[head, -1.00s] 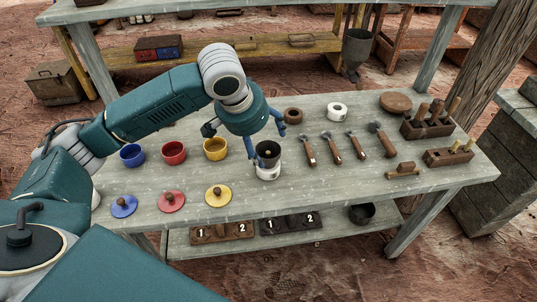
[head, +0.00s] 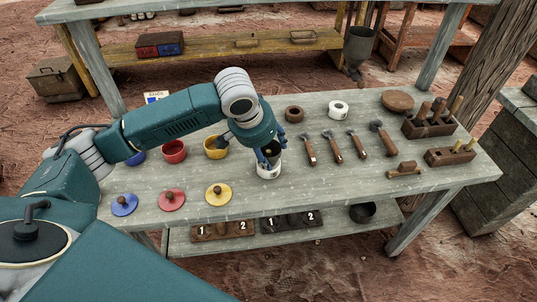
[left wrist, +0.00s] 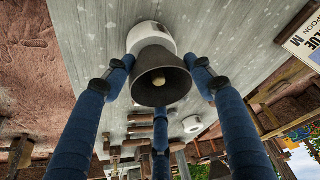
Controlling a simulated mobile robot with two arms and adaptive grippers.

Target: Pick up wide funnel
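A dark grey funnel (left wrist: 161,84) with a wide mouth sits in a white cup (left wrist: 150,36) on the table, and a small tan bit shows inside it. In the head view the white cup (head: 268,172) stands at the table's middle, and my fingers mostly hide the funnel. My left gripper (head: 268,158) is right over the cup. In the left wrist view its blue fingers (left wrist: 160,76) are spread around the funnel, with small gaps that seem to remain; I cannot tell whether any finger touches. My right gripper is not in view.
A yellow pot (head: 215,152) and a red pot (head: 174,152) stand left of the gripper, with a yellow lid (head: 219,194) in front. Several tools lie to the right, one of them a wooden-handled tool (head: 332,147). A white ring (head: 338,108) and a brown ring (head: 294,114) lie behind.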

